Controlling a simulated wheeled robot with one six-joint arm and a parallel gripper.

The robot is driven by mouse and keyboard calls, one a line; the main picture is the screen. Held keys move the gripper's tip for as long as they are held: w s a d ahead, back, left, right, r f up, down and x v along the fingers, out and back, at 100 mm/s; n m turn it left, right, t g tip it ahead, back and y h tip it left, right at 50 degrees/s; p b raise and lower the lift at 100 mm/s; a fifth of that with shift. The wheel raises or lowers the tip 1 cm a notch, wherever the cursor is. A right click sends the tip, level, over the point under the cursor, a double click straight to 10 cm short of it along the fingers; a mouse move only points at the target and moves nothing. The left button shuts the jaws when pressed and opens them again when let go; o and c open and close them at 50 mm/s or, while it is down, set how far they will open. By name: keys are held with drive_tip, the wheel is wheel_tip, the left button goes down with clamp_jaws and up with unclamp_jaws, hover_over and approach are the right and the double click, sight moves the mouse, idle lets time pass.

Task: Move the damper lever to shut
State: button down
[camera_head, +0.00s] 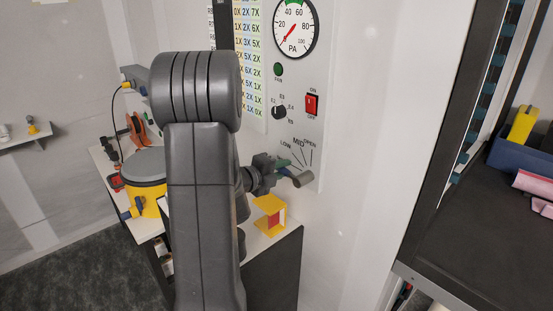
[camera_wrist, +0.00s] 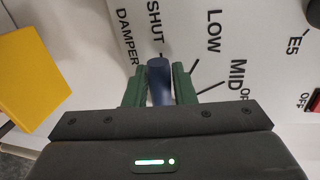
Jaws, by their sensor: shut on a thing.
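The damper lever (camera_wrist: 159,82) shows in the wrist view as a dark blue bar between the two green fingers of my gripper (camera_wrist: 159,86). Its upper end lies just below the short line under the word SHUT (camera_wrist: 155,20), left of the LOW line. My gripper is shut on the lever. In the head view, my gripper (camera_head: 284,167) is at the lower part of the white panel, beside a grey cylinder (camera_head: 303,178).
The panel (camera_head: 312,135) also carries a PA gauge (camera_head: 294,27), a black knob (camera_head: 279,112) and a red switch (camera_head: 311,104). A yellow and red bracket (camera_head: 268,215) stands below my gripper. A yellow block (camera_wrist: 28,82) is at the left in the wrist view.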

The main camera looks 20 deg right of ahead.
drive_tip(key=shift+f+n, duration=0.35)
drive_tip(key=shift+n, duration=0.05)
drive_tip(key=shift+f, duration=0.15)
drive_tip(key=c, duration=1.3)
unclamp_jaws()
drive_tip(key=shift+o, duration=0.2)
drive_tip(key=b+v, duration=0.1)
drive_tip(key=v, duration=1.3)
drive_tip(key=shift+w+d, duration=0.15)
drive_tip(key=p+x, duration=0.1)
drive_tip(key=x, duration=1.2)
drive_tip(key=shift+d, duration=0.35)
drive_tip(key=shift+a, duration=0.15)
